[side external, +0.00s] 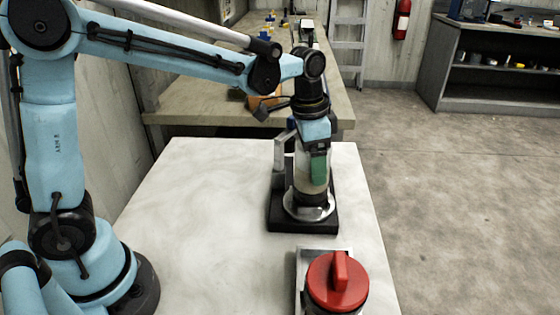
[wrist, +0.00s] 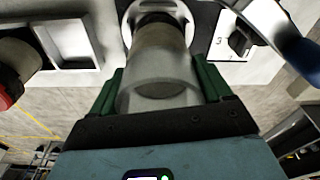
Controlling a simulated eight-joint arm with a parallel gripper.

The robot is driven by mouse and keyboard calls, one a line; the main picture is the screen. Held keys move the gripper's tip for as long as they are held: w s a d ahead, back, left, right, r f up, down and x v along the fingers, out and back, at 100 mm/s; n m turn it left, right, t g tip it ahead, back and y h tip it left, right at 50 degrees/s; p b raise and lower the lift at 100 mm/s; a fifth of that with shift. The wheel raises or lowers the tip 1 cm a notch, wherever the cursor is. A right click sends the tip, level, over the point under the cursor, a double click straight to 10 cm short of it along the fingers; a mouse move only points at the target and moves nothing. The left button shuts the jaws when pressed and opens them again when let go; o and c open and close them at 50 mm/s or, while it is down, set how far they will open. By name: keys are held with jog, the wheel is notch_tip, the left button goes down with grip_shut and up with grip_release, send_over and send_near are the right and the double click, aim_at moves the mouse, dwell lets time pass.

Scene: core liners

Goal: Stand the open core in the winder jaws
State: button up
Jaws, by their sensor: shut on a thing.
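The open core (side external: 312,178) is a clear, cloudy tube with a tan band and a dark lower end. It stands upright in the side view, and I look down its length in the wrist view (wrist: 160,68). My gripper (side external: 318,163) has green fingers shut on its sides; they also show in the wrist view (wrist: 160,88). The winder has a black base (side external: 274,222) and a silver ring of jaws (side external: 326,212). The core's lower end is at the ring's opening, with the ring around it. How deep it sits is hidden.
A red-lidded container (side external: 338,283) sits in a grey metal holder (side external: 300,285) at the table's front. A grey upright post (side external: 279,160) stands on the winder beside the core. The wrist view shows a dial plate (wrist: 225,48) and a blue handle (wrist: 300,52) at right. The table's left side is clear.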

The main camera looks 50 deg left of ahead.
jog(key=shift+f, duration=0.65)
jog(key=shift+f, duration=0.1)
jog(key=o, duration=1.4)
jog(key=shift+c, duration=0.2)
notch_tip(320, 180, up, 12)
jog(key=s, duration=0.1)
jog(key=s+a+f+n+t, duration=0.6)
jog(key=s+a+f, duration=0.1)
jog(key=s, duration=0.4)
jog(key=shift+s+f+n+y, duration=0.35)
jog(key=shift+f+n+y, duration=0.05)
jog(key=shift+f, duration=0.5)
